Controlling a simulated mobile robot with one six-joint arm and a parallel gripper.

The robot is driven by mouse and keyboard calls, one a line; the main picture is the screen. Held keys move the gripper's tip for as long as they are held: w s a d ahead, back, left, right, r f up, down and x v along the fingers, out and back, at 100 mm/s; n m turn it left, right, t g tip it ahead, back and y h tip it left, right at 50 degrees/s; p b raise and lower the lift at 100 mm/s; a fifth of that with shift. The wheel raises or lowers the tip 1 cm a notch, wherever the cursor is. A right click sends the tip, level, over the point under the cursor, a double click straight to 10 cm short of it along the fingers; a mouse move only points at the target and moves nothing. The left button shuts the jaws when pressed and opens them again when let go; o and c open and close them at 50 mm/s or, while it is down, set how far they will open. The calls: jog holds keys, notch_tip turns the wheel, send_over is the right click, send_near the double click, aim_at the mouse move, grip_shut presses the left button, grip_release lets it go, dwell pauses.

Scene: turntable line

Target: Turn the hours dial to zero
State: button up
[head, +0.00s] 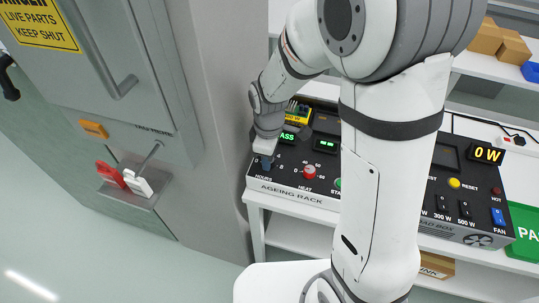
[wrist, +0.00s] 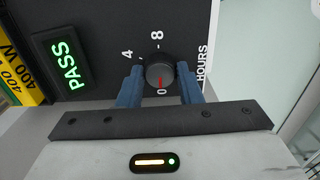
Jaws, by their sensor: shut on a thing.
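The hours dial (wrist: 160,72) is a dark round knob on the black panel of the ageing rack (head: 290,190). In the wrist view its red pointer line points at the 0 mark, with 4 and 8 printed on its other sides. My gripper (wrist: 160,88) has its two blue fingers on either side of the knob, closed on it. In the head view my gripper (head: 264,160) is at the left end of the rack above the word HOURS, and it hides the dial.
A green PASS display (wrist: 63,65) is beside the dial. A red heat knob (head: 310,171) lies to its right. A grey cabinet with red and white levers (head: 137,184) stands left. A load box (head: 465,215) and green PASS tray (head: 524,232) are at right.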

jog(key=o, duration=1)
jog(key=shift+r, duration=0.1)
notch_tip(320, 180, up, 8)
jog(key=shift+f, duration=0.2)
jog(key=s+d+r+m+t, duration=0.1)
jog(key=s+d+r+m, duration=0.1)
jog(key=s+d+m, duration=0.2)
jog(key=s+d+r+m+t, duration=0.1)
jog(key=s+d+r+m, duration=0.2)
jog(key=s+d+m, duration=0.1)
jog(key=s+d+r+m, duration=0.2)
jog(key=s+d+m, duration=0.2)
jog(key=m, duration=0.2)
jog(key=shift+s+d+r+t, duration=0.2)
jog(key=shift+d+r+t, duration=0.2)
